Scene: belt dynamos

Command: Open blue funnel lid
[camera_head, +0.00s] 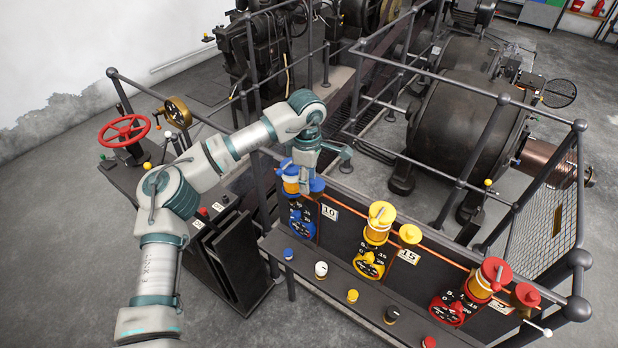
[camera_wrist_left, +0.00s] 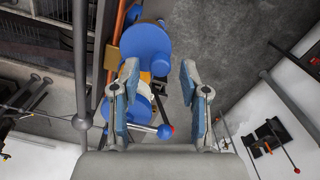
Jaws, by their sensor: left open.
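The blue funnel (camera_head: 291,185) stands at the left end of the panel, with a blue round top and a blue cap (camera_head: 317,185) beside it. My left gripper (camera_head: 325,163) is right above and beside it, and the arm partly hides its top. In the left wrist view, the open fingers of my left gripper (camera_wrist_left: 160,76) show a gap between them. A large blue disc (camera_wrist_left: 147,42) and a second blue disc (camera_wrist_left: 138,106) lie beyond and near the left finger. I cannot tell whether a finger touches the lid. My right gripper is not in view.
Yellow (camera_head: 375,235) and red (camera_head: 481,287) funnels stand further right along the panel. Coloured knobs line the ledge (camera_head: 335,285) in front. Dark railings (camera_head: 490,90) surround the machines behind. A red handwheel (camera_head: 124,131) is at the left.

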